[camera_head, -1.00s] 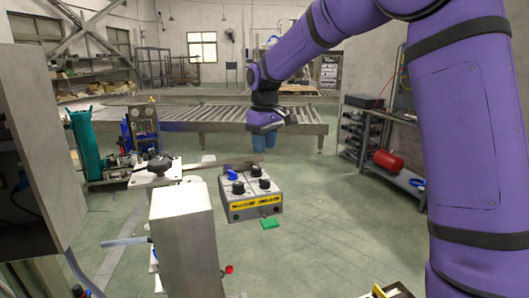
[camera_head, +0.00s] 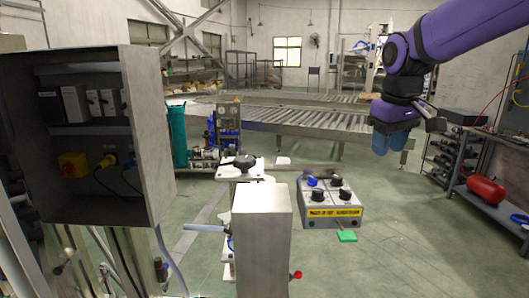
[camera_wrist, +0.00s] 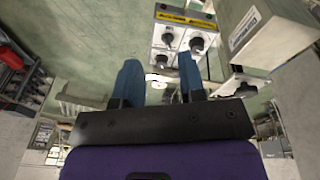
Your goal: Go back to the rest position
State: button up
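My gripper (camera_head: 390,141) hangs in the air at the upper right of the head view, at the end of my purple arm. Its blue fingers point down. In the wrist view the two blue fingers (camera_wrist: 156,82) stand apart with nothing between them. The gripper is to the right of and above the grey control box (camera_head: 331,204), which has several black knobs, one blue knob and a yellow label. The box also shows beyond the fingers in the wrist view (camera_wrist: 184,32). The gripper touches nothing that I can see.
An open electrical cabinet (camera_head: 150,130) stands at the left, and a grey metal post (camera_head: 262,240) at the front centre. A roller conveyor (camera_head: 290,118) runs across the back. A shelf with a red cylinder (camera_head: 486,189) is at the right. The floor right of the control box is clear.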

jog(key=s+d+f+m+t, duration=0.1)
jog(key=s+d+m, duration=0.1)
jog(key=s, duration=0.9)
jog(key=s+d+f+m+t, duration=0.1)
jog(key=s+d+m+t, duration=0.1)
jog(key=s, duration=1)
